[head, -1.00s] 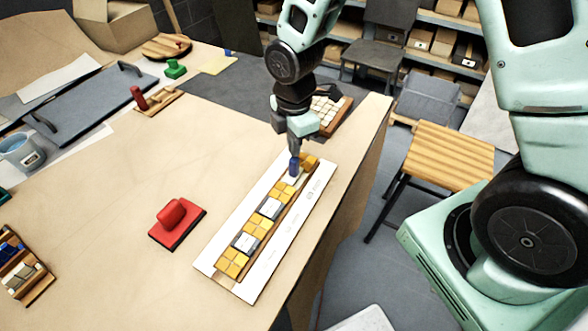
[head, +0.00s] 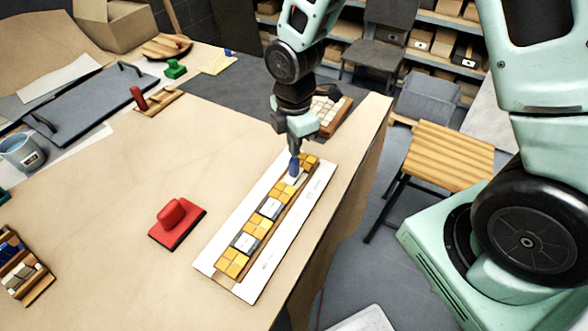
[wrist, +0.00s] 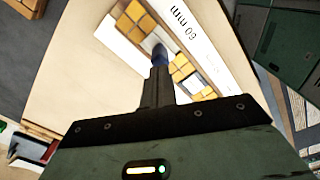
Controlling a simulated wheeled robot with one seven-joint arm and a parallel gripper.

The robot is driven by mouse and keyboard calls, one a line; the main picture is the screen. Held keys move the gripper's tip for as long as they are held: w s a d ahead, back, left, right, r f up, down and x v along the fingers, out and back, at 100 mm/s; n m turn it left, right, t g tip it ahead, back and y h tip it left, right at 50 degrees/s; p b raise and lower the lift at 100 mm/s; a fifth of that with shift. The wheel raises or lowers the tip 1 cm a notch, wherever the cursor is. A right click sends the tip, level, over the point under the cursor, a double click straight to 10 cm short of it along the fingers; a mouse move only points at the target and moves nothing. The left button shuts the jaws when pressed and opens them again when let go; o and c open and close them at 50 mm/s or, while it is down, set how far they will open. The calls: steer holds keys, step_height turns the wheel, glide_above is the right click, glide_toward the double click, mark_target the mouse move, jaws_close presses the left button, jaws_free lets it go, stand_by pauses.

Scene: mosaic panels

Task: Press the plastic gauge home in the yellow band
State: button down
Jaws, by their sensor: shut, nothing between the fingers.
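The plastic gauge is a small blue piece (head: 294,167), standing near the far end of the yellow band (head: 254,229). The band is a row of yellow tiles broken by pale grey-white tiles, on a long white panel (head: 290,232). My gripper (head: 296,152) points down right above the gauge, its fingers shut with nothing between them. In the wrist view the gauge (wrist: 159,54) shows just beyond the shut fingertips (wrist: 158,72), which hide part of it. I cannot tell whether the fingertips touch its top or how deep it sits.
A red-handled block (head: 174,222) lies left of the panel. A tray of pale tiles (head: 328,113) stands behind, near the table's right edge. A rack with blue and white pieces (head: 22,268) is at the lower left. The table's middle left is clear.

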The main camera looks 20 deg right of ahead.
steer(key=shift+f+b, duration=0.75)
steer(key=shift+f, duration=0.35)
stand_by(1.6)
step_height(320, 180, up, 8)
steer(key=p, duration=0.7)
stand_by(0.3)
steer(key=shift+a, duration=0.1)
stand_by(0.3)
steer(key=s+a+r+m+b, duration=0.2)
steer(key=s+m, duration=0.1)
steer(key=s, duration=0.3)
steer(key=s+a+r+m+b, duration=0.1)
steer(key=s+a+m+b, duration=0.1)
steer(key=s, duration=0.5)
steer(key=s+a+r+m+b, duration=0.2)
steer(key=s+m+b, duration=0.2)
steer(key=s+m, duration=0.2)
steer(key=shift+s+r+y, duration=0.3)
steer(key=shift+s, duration=0.25)
